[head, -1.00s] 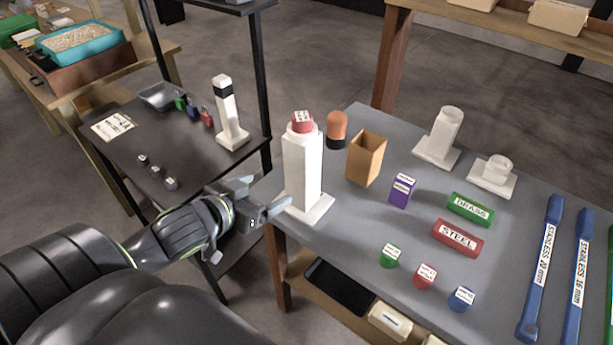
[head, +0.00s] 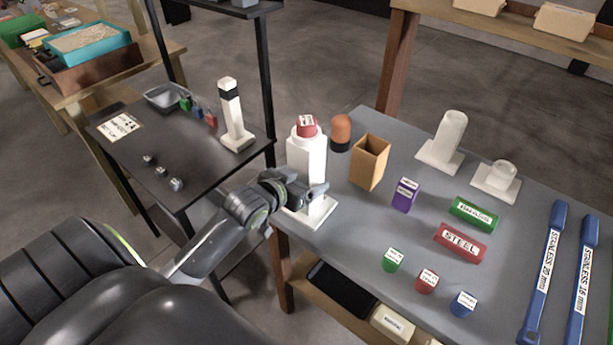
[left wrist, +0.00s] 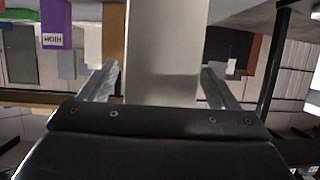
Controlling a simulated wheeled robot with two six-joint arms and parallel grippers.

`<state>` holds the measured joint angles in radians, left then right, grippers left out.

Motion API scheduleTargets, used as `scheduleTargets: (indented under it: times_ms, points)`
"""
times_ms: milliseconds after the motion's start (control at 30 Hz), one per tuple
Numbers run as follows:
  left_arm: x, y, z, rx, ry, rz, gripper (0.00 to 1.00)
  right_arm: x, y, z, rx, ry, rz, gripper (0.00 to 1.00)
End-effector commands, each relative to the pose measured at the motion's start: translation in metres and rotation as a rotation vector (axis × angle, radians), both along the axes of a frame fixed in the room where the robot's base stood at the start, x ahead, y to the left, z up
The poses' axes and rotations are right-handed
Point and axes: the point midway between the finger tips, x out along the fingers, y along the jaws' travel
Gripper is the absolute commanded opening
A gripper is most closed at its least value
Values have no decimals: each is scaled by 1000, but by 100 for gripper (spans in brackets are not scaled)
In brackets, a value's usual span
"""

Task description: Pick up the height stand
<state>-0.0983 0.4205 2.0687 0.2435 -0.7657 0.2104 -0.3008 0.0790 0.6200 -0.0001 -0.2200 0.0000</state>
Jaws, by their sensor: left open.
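Several white stands with square bases are in the head view. The tallest on the grey table, a white stand (head: 306,160) at the left edge, is upright with a red labelled block (head: 307,125) on top. My left gripper (head: 312,193) is at its lower column, just above its base. In the left wrist view the white column (left wrist: 165,45) stands between the two open fingers (left wrist: 157,82), with gaps visible on both sides. A medium white stand (head: 444,140) and a short one (head: 497,178) stand at the right. My right gripper is not in view.
An orange-brown cylinder (head: 340,131), an open brown box (head: 369,162) and a purple block (head: 404,195) stand close right of the tall stand. The green (head: 474,213) and red (head: 460,241) bars lie beyond. A black side table (head: 190,170) holds another white stand (head: 235,118).

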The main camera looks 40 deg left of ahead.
Motion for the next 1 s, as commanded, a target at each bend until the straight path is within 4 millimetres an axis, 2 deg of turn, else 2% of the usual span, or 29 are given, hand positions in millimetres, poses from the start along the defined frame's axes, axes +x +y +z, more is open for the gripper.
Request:
scheduleTargets:
  times_ms: [167,433,900,1000]
  points:
    - [13,0,-5,1,1,0,84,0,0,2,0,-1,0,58]
    - [14,0,-6,2,0,-1,82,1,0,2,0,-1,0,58]
    - [14,0,-6,1,0,0,21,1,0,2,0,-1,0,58]
    - [14,-1,-4,1,-4,-2,21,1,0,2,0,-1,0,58]
